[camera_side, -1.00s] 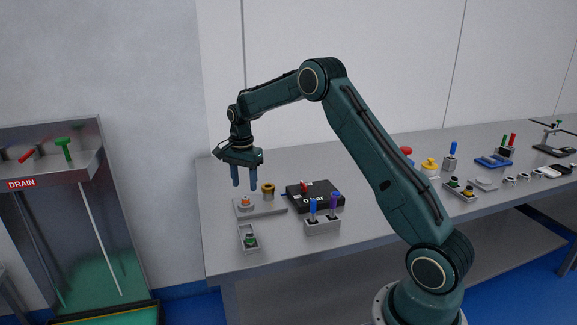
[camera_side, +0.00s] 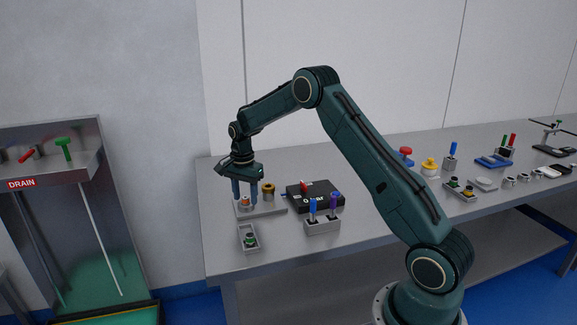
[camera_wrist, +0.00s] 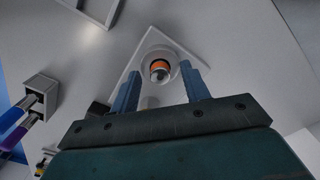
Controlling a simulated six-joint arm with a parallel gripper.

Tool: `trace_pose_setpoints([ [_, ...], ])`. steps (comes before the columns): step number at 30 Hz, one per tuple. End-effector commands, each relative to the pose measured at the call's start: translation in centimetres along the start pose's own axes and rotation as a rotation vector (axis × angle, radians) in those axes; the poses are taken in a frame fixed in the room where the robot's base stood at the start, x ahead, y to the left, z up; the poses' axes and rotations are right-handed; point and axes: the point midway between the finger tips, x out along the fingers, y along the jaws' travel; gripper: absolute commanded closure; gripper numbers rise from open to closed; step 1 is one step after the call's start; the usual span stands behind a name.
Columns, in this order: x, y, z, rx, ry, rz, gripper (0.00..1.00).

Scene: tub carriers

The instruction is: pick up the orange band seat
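The orange band seat (camera_side: 244,201) is a small piece with an orange band, standing on a grey round base on a flat grey plate (camera_side: 268,210) at the left end of the bench. In the wrist view the gripper (camera_wrist: 163,85) is open, with one finger toward each side of the seat and nothing held.
A black box (camera_side: 316,194), a grey block with blue and purple handles (camera_side: 322,227) and a small grey tray (camera_side: 249,243) are nearby. Bare bench lies left of the plate.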

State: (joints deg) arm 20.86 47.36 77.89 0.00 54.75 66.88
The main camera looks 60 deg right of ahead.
Motion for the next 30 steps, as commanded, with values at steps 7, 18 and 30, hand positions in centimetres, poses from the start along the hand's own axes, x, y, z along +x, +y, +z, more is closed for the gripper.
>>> trace_pose_setpoints([
  [7, 0.0, 0.0, 0.0, 0.000, 0.000, 0.000, 1.00],
  [18, -0.3, 0.0, 0.0, 0.000, 0.001, -0.002, 1.00],
  [30, -4.4, -0.1, -0.1, 0.000, 0.002, -0.005, 1.00],
])
